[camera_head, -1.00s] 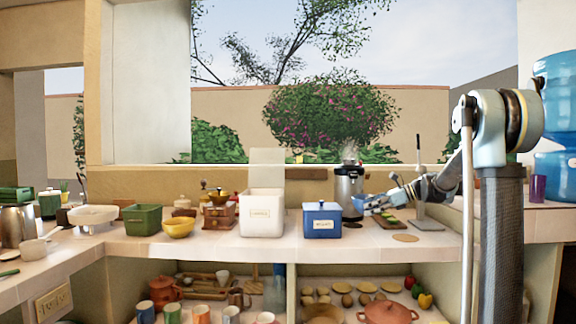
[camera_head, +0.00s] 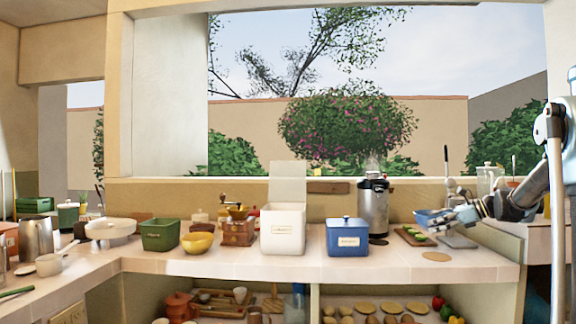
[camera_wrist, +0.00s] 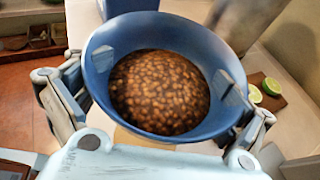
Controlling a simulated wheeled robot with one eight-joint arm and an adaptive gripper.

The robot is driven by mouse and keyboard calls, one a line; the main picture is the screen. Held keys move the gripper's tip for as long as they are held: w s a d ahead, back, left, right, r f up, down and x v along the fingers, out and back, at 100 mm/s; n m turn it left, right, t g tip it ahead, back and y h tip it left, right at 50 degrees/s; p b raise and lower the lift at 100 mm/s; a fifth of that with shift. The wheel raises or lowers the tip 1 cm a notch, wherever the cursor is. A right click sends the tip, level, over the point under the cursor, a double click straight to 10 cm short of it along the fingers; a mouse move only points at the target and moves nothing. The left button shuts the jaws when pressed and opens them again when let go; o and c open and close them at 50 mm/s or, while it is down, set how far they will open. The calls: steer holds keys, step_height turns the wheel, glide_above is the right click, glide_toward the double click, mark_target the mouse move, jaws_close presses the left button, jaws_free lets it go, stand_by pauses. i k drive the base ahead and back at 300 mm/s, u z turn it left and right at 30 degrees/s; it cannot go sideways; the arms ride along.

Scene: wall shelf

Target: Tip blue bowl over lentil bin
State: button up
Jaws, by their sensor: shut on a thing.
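My gripper (camera_head: 446,219) is shut on the blue bowl (camera_head: 424,216) and holds it above the right part of the counter, right of the steel urn. In the wrist view the bowl (camera_wrist: 103,58) is roughly upright and full of small brown beans or lentils (camera_wrist: 160,92), with a finger at each side of its rim. A white bin (camera_head: 282,234) stands mid-counter with its lid raised behind it. A blue bin (camera_head: 348,243) with its lid on stands right of it. Both bear labels too small to read. The bowl is right of both bins.
The steel urn (camera_head: 373,207) stands behind and right of the blue bin. A board with cut limes (camera_head: 416,236) lies near the bowl. A grinder (camera_head: 237,230), yellow bowl (camera_head: 197,243) and green bin (camera_head: 160,235) stand left of the white bin. The counter's front strip is mostly clear.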

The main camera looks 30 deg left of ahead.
mark_target(283, 232)
steer(key=k, duration=1.55)
steer(key=u, duration=0.7)
steer(key=i, duration=1.2)
steer(key=z, duration=0.05)
